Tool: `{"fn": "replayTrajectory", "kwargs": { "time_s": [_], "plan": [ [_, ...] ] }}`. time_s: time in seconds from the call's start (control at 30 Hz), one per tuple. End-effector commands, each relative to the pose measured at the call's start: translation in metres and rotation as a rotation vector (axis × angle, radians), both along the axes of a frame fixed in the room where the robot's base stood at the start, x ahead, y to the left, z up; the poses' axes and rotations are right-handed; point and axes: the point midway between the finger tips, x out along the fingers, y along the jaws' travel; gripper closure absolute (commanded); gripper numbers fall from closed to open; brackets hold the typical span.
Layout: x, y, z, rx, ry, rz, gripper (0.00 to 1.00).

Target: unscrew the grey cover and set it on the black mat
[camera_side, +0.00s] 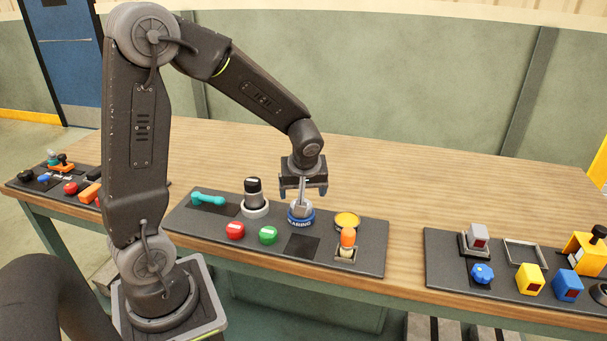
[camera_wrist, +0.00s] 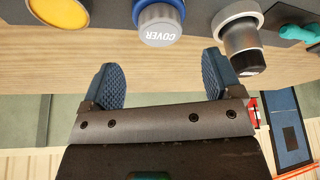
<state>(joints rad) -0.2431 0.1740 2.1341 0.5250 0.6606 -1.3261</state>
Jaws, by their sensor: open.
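The grey cover (camera_side: 301,207) sits upright on a blue ringed base (camera_side: 301,220) in the middle of the dark panel. In the wrist view the cover (camera_wrist: 160,27), lettered COVER, shows at the top centre, with its blue base (camera_wrist: 158,4) behind it. My gripper (camera_side: 303,192) is above the cover and points down. In the wrist view my gripper (camera_wrist: 162,82) has its two blue ridged fingers wide apart, with nothing between them; the cover lies beyond the tips. The black mat (camera_side: 301,246) is a bare dark square in front of the base; it is not in the wrist view.
On the same panel are a black-topped knob (camera_side: 253,192) left of the cover, a yellow button (camera_side: 347,220) right, an orange-topped part (camera_side: 347,240), red (camera_side: 235,231) and green (camera_side: 268,235) buttons, and a teal handle (camera_side: 208,198). Other panels stand at both sides.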

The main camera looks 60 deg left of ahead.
Motion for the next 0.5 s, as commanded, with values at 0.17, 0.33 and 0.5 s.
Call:
{"fn": "replayTrajectory", "kwargs": {
  "time_s": [0.17,0.33,0.5],
  "plan": [
    [-0.004,-0.012,0.031,0.002,-0.004,-0.002,0.15],
    [-0.007,-0.019,0.05,0.001,-0.002,-0.001,0.15],
    [-0.011,-0.028,0.06,0.0,-0.002,-0.004,0.15]
  ]
}}
